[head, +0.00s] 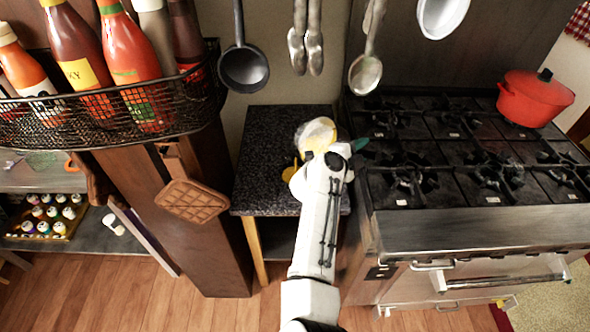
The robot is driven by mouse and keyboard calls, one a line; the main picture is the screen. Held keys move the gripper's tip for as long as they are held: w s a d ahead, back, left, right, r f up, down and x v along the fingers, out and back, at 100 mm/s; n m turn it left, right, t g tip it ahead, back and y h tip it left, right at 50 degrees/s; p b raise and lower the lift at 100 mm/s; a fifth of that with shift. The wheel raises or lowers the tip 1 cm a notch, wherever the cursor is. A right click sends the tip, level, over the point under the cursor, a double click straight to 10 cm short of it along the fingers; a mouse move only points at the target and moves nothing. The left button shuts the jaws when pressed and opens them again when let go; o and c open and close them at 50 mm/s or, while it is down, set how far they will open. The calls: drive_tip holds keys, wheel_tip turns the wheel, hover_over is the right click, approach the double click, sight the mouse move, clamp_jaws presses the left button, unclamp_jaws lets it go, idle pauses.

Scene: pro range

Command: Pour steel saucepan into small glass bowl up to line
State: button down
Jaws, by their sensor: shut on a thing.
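My gripper (322,152) is at the end of my white arm, above the dark speckled counter (283,127). Its fingers are mostly hidden behind my wrist. A shiny, pale round vessel (314,130) with yellow at its right edge shows just beyond my gripper and looks tilted. It may be the steel saucepan, but its handle and my grip on it are hidden. No fill line can be made out.
A black gas stove (425,185) stands right of the counter, with a red pot (535,98) at its back right. Ladles (243,68) and spoons hang above. A wire basket (75,115) of bottles is at the left. The counter's left part is clear.

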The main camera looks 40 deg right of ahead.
drive_tip(key=shift+a+r+p, duration=0.25)
drive_tip(key=shift+r+p, duration=0.05)
drive_tip(key=shift+r, duration=0.6)
drive_tip(key=s+d+f+m+y+b, duration=0.1)
drive_tip(key=s+d+f+m+y, duration=0.1)
drive_tip(key=d+y, duration=0.7)
drive_tip(key=shift+s+d+f+m+b, duration=0.4)
drive_tip(key=shift+s+d+f, duration=0.25)
drive_tip(key=shift+d, duration=1.65)
drive_tip(key=shift+r, duration=0.1)
